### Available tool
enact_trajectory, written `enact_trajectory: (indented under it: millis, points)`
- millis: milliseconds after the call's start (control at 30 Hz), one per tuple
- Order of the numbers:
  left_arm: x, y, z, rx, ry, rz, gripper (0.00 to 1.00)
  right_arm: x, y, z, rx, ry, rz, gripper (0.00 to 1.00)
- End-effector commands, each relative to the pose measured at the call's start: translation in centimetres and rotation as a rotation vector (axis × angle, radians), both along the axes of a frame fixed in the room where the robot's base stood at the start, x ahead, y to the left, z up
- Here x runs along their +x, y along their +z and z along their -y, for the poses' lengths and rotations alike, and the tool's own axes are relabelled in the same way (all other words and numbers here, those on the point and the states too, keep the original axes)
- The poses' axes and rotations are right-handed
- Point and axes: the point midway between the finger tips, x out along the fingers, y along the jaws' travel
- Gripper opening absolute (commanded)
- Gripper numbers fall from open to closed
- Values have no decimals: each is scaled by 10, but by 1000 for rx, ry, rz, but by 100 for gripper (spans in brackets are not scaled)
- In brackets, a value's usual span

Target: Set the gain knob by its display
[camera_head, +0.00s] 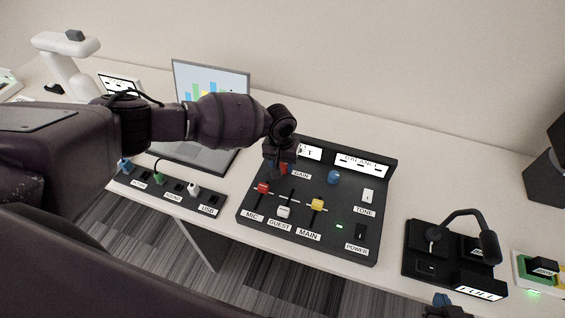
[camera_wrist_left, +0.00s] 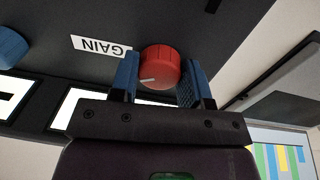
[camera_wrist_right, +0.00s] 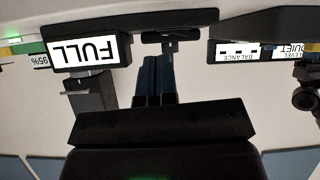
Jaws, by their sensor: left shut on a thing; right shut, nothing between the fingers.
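The red gain knob (camera_wrist_left: 160,66) with a white pointer line sits between the fingers of my left gripper (camera_wrist_left: 160,84), which is shut on it. In the head view the gripper (camera_head: 279,163) largely hides the knob, beside the GAIN label (camera_head: 301,174). The level display (camera_head: 310,152) is partly hidden by my left arm in the head view. In the right wrist view the level display (camera_wrist_right: 296,50) appears upside down and reads QUIET.
The mixer panel (camera_head: 247,215) also holds a blue knob (camera_head: 334,177), several faders, a tone switch (camera_head: 368,196) and a power switch (camera_head: 361,231). The balance display (camera_head: 362,164) shows dashes. A laptop (camera_head: 212,80) stands behind my left arm; a dark stand (camera_head: 420,262) is at right.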

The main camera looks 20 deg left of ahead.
Motion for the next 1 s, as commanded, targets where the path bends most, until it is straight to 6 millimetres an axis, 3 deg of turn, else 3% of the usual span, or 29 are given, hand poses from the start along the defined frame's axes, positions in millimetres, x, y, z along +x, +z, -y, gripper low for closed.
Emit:
enact_trajectory:
  millis: [433,833,867,1000]
  points:
    - [0,0,0,0,-231,-1,19,-7,2,1,0,-5,-11,0]
    - [0,0,0,0,-258,-2,19,0,6,0,0,-1,2,0]
    - [0,0,0,0,-257,-2,48,0,6,0,0,-1,3,0]
    - [0,0,0,0,-257,-1,68,2,7,-1,1,0,7,0]
